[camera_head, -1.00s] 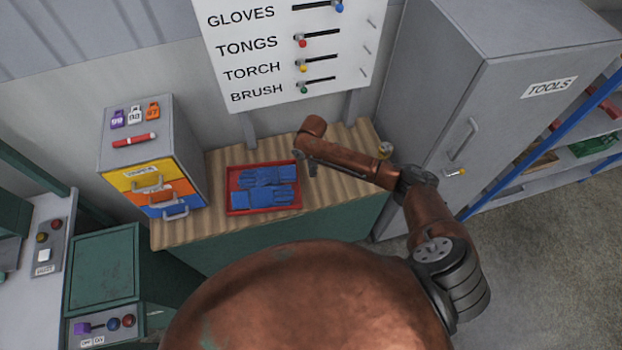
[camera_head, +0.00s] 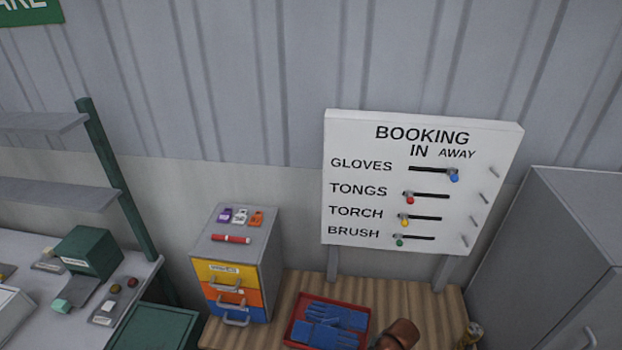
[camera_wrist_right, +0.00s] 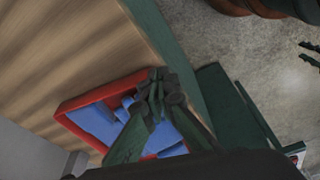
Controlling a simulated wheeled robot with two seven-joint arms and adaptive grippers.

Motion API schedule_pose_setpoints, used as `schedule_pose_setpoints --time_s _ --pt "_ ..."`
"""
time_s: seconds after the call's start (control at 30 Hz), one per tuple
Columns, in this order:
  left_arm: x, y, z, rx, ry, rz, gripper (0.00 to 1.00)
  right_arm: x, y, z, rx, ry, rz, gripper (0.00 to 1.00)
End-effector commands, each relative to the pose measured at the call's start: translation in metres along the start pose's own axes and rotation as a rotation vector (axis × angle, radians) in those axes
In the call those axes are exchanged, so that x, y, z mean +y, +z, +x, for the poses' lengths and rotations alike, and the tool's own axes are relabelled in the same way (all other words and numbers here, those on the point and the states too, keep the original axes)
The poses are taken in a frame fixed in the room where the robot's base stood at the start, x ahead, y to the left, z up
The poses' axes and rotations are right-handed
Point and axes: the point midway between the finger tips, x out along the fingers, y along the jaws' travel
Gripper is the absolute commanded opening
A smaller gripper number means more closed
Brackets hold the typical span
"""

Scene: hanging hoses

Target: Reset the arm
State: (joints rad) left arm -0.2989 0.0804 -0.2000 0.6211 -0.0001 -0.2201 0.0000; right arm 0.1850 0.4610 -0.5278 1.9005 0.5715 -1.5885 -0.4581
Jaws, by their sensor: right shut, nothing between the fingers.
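My right gripper (camera_wrist_right: 158,90) is shut and empty in the right wrist view. Its fingertips overlap the picture of the red tray (camera_wrist_right: 72,104) with blue gloves (camera_wrist_right: 95,122); I cannot tell the height between them. In the head view, only a copper part of my right arm (camera_head: 398,334) shows at the bottom edge, beside the red tray (camera_head: 291,335) with the blue gloves (camera_head: 330,325). A dark pronged shape cut off at the right edge of the right wrist view looks like my left gripper (camera_wrist_right: 309,53); its state is unclear.
The booking board (camera_head: 420,220) stands behind the wooden bench top (camera_head: 300,285). The drawer unit (camera_head: 262,270) with coloured drawers is left of the tray. A grey cabinet (camera_head: 560,250) stands at right. A yellowish can (camera_head: 470,335) is near the bench's right end.

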Motion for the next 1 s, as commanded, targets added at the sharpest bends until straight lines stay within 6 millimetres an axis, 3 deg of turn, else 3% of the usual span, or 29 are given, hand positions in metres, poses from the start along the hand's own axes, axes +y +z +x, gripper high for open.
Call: schedule_pose_setpoints --time_s 0.03,0.1,0.3,0.6,0.93,1.0 --pt "0.000 0.000 0.000 0.000 0.000 0.000 0.40 -0.019 0.006 0.000 0.031 0.008 0.079 0.00" --pt "0.000 0.000 0.000 0.000 0.000 0.000 0.40 -0.036 0.018 -0.006 0.062 0.035 0.194 0.00" --pt "0.000 0.000 0.000 0.000 0.000 0.000 0.40 -0.070 0.076 -0.036 0.103 0.132 0.542 0.00" --pt "0.000 0.001 0.000 -0.001 0.000 0.000 0.40 -0.100 0.150 -0.073 0.084 0.246 0.859 0.00" --pt "0.000 0.001 0.000 -0.002 0.000 0.000 0.40 -0.132 0.217 -0.112 0.037 0.358 1.101 0.00" --pt "0.001 0.002 0.007 -0.001 0.000 0.000 0.40 -0.126 0.216 -0.086 0.034 0.346 1.089 0.00"
